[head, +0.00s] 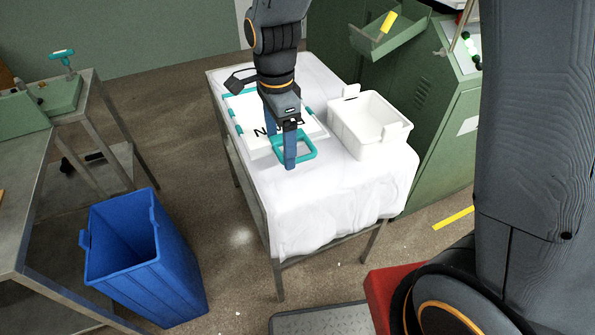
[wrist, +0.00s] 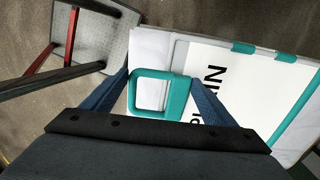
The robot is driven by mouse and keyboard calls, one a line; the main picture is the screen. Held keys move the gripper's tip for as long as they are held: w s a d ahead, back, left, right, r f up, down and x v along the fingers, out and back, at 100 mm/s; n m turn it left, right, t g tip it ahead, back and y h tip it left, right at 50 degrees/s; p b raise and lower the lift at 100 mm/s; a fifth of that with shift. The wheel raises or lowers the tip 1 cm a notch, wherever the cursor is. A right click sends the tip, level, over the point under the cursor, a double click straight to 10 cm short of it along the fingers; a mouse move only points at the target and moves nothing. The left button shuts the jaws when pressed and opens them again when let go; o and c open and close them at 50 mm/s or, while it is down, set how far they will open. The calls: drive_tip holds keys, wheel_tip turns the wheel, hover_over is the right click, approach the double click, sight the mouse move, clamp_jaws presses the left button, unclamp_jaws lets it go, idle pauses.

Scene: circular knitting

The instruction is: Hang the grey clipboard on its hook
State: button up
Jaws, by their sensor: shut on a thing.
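The clipboard (head: 248,108) is at the white-covered table, with a white sheet with black letters, teal clips and a teal loop handle (head: 312,146). In the wrist view the clipboard (wrist: 250,75) reaches right and its teal handle (wrist: 148,76) lies between my blue fingers. My gripper (head: 281,154) points down and is shut on the clipboard at its handle end. I cannot tell whether the board is clear of the cloth. I cannot make out its hook in either view.
The table (head: 335,200) also holds a white bin (head: 365,140) close to the right of the clipboard. A green cabinet (head: 430,110) stands behind on the right.

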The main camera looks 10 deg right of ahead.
drive_tip(key=shift+f+p, duration=1.4)
drive_tip(key=shift+f, duration=3.4)
drive_tip(key=shift+f, duration=0.15)
drive_tip(key=o, duration=1.2)
drive_tip(key=shift+c, duration=0.2)
drive_tip(key=shift+b, duration=0.35)
drive_tip(key=shift+s+a+r+b, duration=0.1)
drive_tip(key=shift+r+b, duration=0.5)
drive_tip(key=shift+r, duration=1.35)
drive_tip(key=shift+s+r+b, duration=0.1)
drive_tip(key=shift+r+b, duration=0.5)
drive_tip(key=shift+r, duration=1.35)
drive_tip(key=s+d+r+n, duration=0.2)
drive_tip(key=s+d+n, duration=0.2)
drive_tip(key=d+n, duration=0.3)
drive_tip(key=s+d+r+n+t, duration=0.1)
drive_tip(key=s+d+r+n, duration=0.1)
drive_tip(key=s+d+n, duration=0.2)
drive_tip(key=d+n, duration=0.3)
drive_tip(key=d, duration=0.2)
drive_tip(key=shift+s+d+n, duration=0.15)
drive_tip(key=shift+s+n, duration=0.25)
